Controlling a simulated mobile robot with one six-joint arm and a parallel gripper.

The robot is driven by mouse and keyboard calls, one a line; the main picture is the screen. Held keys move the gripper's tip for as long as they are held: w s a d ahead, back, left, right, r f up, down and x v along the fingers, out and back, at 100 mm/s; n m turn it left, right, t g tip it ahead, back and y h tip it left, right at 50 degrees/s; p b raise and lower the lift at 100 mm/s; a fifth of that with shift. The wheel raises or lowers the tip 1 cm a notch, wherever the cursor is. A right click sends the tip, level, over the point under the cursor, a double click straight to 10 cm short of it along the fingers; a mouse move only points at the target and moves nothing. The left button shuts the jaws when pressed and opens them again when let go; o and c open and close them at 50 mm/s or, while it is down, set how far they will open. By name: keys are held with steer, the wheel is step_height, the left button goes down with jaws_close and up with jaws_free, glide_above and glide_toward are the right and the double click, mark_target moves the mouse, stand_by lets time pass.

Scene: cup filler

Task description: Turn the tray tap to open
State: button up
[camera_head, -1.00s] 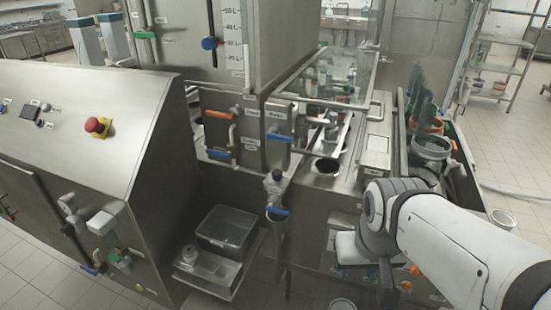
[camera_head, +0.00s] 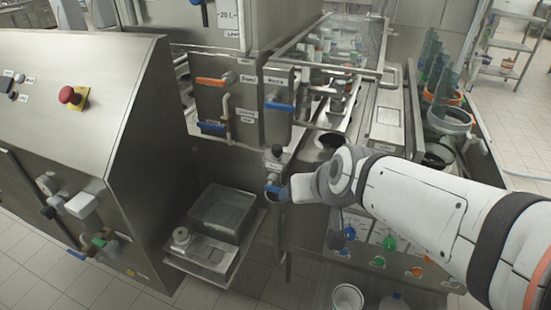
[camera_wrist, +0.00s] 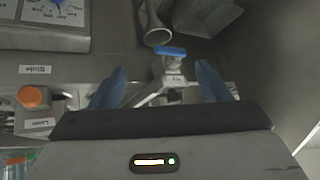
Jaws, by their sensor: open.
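A tap with a blue handle (camera_head: 275,190) sits on the upright pipe at the middle front of the machine. Its small label is too small to read. In the wrist view, a blue tap handle (camera_wrist: 171,52) on a metal valve body lies ahead, roughly between my fingers; it appears to be the same tap. My gripper (camera_wrist: 160,78) is open and empty, with one blue finger on each side of the valve and apart from the handle. In the head view the end of my arm is just right of the tap, and my fingers cannot be made out.
Other taps are close by: an orange handle (camera_head: 212,81) and a blue handle (camera_head: 279,107) above. A grey bin (camera_head: 222,213) stands on a low shelf at left. The wrist view shows an orange button (camera_wrist: 30,97) and an open pipe end (camera_wrist: 156,36).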

steer(key=o, duration=0.3)
steer(key=w+a+f+t+y+b, duration=0.1)
steer(key=w+a+f+t+b, duration=0.1)
steer(key=w+a+t+b, duration=0.5)
steer(key=a+b, duration=0.2)
steer(key=a, duration=0.1)
steer(key=shift+a, duration=0.15)
steer(key=m+t+h+b, duration=0.3)
steer(key=m+h+b, duration=0.3)
steer(key=h+b, duration=0.45)
glide_toward(277, 190)
steer(key=w, duration=0.1)
steer(key=b+x, duration=0.1)
steer(key=x, duration=0.2)
steer(key=b+x, duration=0.1)
steer(key=x, duration=0.2)
steer(key=shift+w+d, duration=0.15)
steer(key=shift+d, duration=0.15)
steer(key=shift+x, duration=0.75)
steer(key=shift+r, duration=0.1)
steer(key=c, duration=1)
